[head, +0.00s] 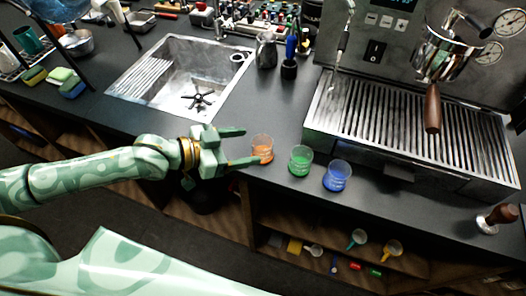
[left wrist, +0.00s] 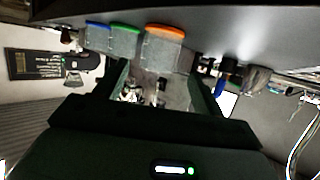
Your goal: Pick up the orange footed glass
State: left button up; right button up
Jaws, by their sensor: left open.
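The orange footed glass (head: 262,149) stands upright on the dark counter near its front edge, leftmost of a row of three glasses. My left gripper (head: 248,146) is open, its fingers pointing right at the glass. The glass is just at the fingertips; the lower finger's tip overlaps its lower left side in the head view. In the left wrist view the orange-rimmed glass (left wrist: 165,47) appears ahead of the open left gripper (left wrist: 158,70), roughly between the two fingertips. Contact cannot be told. My right gripper is not in view.
A green glass (head: 300,160) and a blue glass (head: 337,175) stand close by to the right. A sink (head: 180,82) lies behind left, a metal pitcher (head: 266,52) behind, and the espresso machine's drip tray (head: 405,125) to the right. The shelf below holds small scoops.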

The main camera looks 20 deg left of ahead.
pick_arm(q)
jog(key=shift+x, duration=1.15)
jog(key=b+x, duration=0.1)
jog(key=x, duration=0.1)
jog(key=f+b+x, duration=0.1)
jog(key=x, duration=0.2)
jog(key=shift+d+f, duration=0.15)
jog(key=shift+s, duration=0.1)
jog(key=c, duration=1.2)
jog(key=shift+o, duration=0.2)
